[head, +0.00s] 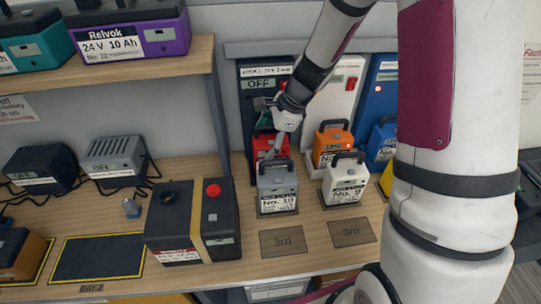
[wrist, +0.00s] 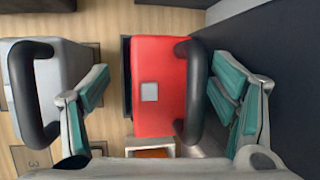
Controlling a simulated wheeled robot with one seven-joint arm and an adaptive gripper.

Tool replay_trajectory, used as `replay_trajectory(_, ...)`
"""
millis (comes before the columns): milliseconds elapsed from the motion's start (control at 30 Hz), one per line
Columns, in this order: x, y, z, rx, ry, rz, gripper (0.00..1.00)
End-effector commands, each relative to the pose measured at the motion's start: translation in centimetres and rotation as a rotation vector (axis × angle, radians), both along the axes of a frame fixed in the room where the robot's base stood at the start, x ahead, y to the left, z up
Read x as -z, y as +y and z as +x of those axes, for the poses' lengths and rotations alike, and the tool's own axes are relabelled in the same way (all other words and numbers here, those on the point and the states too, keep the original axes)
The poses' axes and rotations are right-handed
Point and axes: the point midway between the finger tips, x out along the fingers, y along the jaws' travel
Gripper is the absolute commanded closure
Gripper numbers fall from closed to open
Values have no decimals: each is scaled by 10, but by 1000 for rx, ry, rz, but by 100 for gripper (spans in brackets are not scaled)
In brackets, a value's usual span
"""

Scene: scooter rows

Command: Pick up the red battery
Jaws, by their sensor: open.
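My gripper (head: 271,135) is at the top of the red battery. In the wrist view my gripper (wrist: 160,82) is open, its teal pads on either side of the red battery and handle, with nothing clamped. Contact cannot be told.
A white No. 9 battery (head: 345,180) and an orange battery (head: 333,142) stand to the right. A dark charger unit (head: 254,100) rises close behind. A black box with a red button (head: 192,222) is left. A shelf (head: 110,70) overhangs at left.

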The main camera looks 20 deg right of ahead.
Motion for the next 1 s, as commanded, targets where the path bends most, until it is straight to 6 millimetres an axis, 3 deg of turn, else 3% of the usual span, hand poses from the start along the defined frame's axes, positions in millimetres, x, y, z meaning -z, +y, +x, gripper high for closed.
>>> replay_trajectory(133,14,4,4,1,2,1,21)
replay_trajectory(400,16,5,5,1,-1,0,21)
replay_trajectory(733,16,5,4,1,0,0,96)
replay_trajectory(767,16,5,4,1,0,0,100)
replay_trajectory(1000,15,5,5,0,-3,-1,100)
